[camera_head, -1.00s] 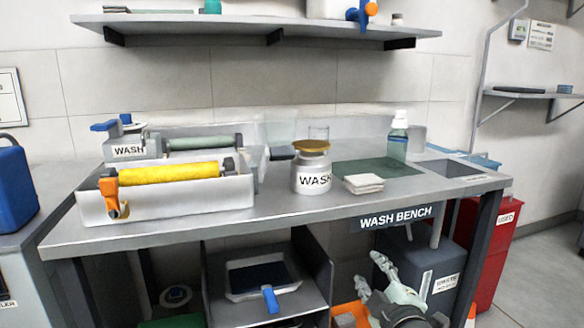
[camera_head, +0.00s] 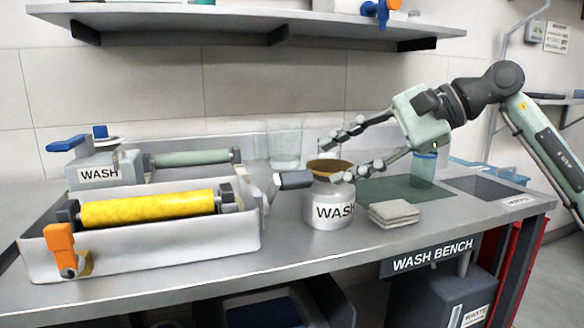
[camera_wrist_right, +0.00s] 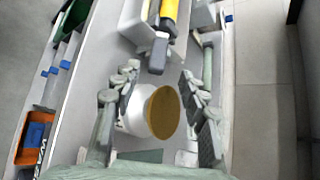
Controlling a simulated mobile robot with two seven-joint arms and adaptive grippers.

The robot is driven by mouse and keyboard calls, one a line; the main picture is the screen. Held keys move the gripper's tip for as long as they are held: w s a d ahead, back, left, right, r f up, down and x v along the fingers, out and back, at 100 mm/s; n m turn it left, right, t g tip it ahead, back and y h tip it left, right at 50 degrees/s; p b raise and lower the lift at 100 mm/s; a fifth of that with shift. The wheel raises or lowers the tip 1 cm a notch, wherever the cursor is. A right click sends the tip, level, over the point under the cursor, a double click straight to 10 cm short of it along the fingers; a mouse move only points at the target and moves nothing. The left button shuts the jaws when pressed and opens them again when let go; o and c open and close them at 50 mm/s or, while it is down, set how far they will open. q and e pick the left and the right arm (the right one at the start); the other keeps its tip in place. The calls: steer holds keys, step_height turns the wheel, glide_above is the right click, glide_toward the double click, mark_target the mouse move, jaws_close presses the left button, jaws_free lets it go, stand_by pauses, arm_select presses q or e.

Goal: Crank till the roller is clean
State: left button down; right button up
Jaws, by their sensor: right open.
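The yellow roller (camera_head: 150,208) lies across a white tray (camera_head: 150,257) at the left of the bench. A crank with a dark handle (camera_head: 295,180) sticks out at the tray's right end; the handle also shows in the wrist view (camera_wrist_right: 158,56). An orange clamp-like part (camera_head: 61,250) sits at the tray's left end. My right gripper (camera_head: 328,158) is open and empty above the wash can, its fingers pointing left towards the handle. In the wrist view the handle lies just beyond the fingertips (camera_wrist_right: 158,73), between their lines. My left gripper is out of view.
The WASH can (camera_head: 329,208) with a brass top stands below my right fingers. Folded cloths (camera_head: 394,213) lie to its right, with a bottle (camera_head: 423,168) behind. A grey WASH unit with a pale green roller (camera_head: 192,158) stands behind the tray. A shelf (camera_head: 230,30) hangs above.

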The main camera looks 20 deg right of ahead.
mark_target(304, 176)
steer(key=p+x, duration=0.1)
steer(key=x, duration=0.5)
steer(key=shift+s+a+f, duration=0.1)
steer(key=shift+a+f, duration=0.1)
steer(key=shift+a, duration=0.1)
steer(key=shift+w+a+f, duration=0.25)
steer(key=shift+a, duration=0.1)
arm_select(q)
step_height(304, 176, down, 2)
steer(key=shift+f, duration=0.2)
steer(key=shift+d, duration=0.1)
arm_select(e)
steer(key=shift+c, duration=0.2)
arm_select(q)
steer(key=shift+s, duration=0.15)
arm_select(e)
jaws_close()
